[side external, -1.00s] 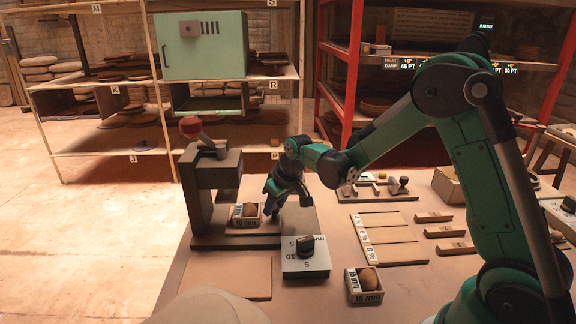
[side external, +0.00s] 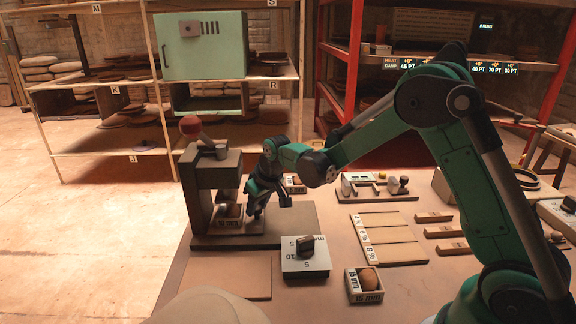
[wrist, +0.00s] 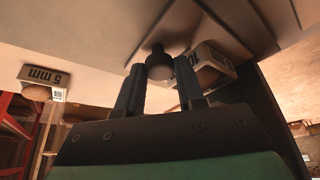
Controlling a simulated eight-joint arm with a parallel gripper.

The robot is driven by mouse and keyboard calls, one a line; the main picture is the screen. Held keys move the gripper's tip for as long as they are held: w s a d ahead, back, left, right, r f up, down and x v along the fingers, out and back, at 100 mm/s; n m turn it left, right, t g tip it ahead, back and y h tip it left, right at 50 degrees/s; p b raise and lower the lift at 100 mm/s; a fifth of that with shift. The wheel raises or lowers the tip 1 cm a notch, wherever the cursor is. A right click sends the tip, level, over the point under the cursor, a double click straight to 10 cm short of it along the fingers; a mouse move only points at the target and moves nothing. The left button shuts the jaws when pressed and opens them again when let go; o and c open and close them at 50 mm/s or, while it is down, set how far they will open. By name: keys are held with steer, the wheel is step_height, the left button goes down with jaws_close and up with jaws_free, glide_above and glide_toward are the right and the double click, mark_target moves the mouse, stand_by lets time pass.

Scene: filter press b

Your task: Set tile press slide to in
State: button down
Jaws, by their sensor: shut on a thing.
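The tile press (side external: 198,190) stands at the left of the table, a dark block frame with a red-knobbed lever on top. A small box with a brown lump (side external: 229,211) sits low under the press head, on the press slide. My gripper (side external: 257,212) is low at the right side of the press. In the wrist view my gripper (wrist: 160,75) is shut on a dark round knob (wrist: 158,62), one finger on each side. The box (wrist: 212,66) shows just beyond the knob, its label partly hidden. Most of the slide is hidden.
Flat strips (side external: 385,240) and a tool rack (side external: 378,188) lie to the right. A bare board (side external: 228,277) lies before the press.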

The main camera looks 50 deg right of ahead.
steer(key=c, duration=0.8)
jaws_free()
steer(key=shift+c, duration=0.2)
steer(key=shift+r, duration=0.1)
steer(key=shift+v, duration=2.75)
steer(key=s+a+r+t, duration=0.1)
steer(key=s+a+r, duration=0.1)
steer(key=s, duration=0.6)
steer(key=s+a+r+t, duration=0.1)
steer(key=s+a+r, duration=0.1)
steer(key=s, duration=0.5)
steer(key=shift+s+r+t, duration=0.4)
